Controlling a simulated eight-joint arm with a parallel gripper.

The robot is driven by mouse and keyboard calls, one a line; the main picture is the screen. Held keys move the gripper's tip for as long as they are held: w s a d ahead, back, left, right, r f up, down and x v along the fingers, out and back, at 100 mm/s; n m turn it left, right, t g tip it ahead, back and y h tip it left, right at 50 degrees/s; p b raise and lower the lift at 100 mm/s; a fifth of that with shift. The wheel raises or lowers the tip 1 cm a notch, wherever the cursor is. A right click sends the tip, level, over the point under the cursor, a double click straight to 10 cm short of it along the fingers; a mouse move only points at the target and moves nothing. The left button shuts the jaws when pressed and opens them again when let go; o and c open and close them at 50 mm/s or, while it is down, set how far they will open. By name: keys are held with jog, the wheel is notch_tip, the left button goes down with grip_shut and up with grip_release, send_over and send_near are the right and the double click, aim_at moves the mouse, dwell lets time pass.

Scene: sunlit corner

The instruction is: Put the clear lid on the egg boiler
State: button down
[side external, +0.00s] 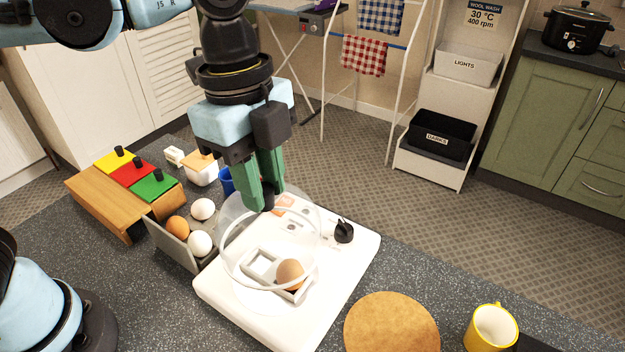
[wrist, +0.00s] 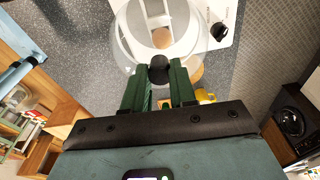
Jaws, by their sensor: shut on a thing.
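My gripper (side external: 268,195) points down with its green fingers shut on the black knob of the clear lid (side external: 232,222). In the wrist view the knob (wrist: 159,69) sits between the fingertips. The lid is a see-through dome with a pale rim, over the white egg boiler (side external: 335,265). A brown egg (side external: 290,274) in the boiler's pale holder shows through the lid, and also in the wrist view (wrist: 162,38). The boiler's black dial (side external: 343,231) is outside the lid. I cannot tell whether the rim touches the boiler.
An open grey carton (side external: 172,248) with a brown egg and white eggs stands left of the boiler. Behind it are a wooden box (side external: 105,197) with coloured panels and a blue cup (side external: 227,182). A round cork mat (side external: 391,325) and a yellow mug (side external: 490,328) lie to the right.

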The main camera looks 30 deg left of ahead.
aim_at(266, 217)
jog(key=shift+f, duration=3.1)
jog(key=shift+f, duration=0.55)
jog(key=shift+c, duration=1.8)
grip_release()
jog(key=shift+r, duration=4)
jog(key=w+a+f+n+t, duration=0.1)
jog(key=a+f+n+t, duration=0.2)
jog(key=a+n, duration=0.6)
jog(key=w+a+f+n+t+y, duration=0.1)
jog(key=a+f+n+t, duration=0.3)
jog(key=a+n, duration=0.5)
jog(key=shift+w+a+f+n, duration=0.25)
jog(key=shift+a+n, duration=0.15)
jog(key=shift+a, duration=0.5)
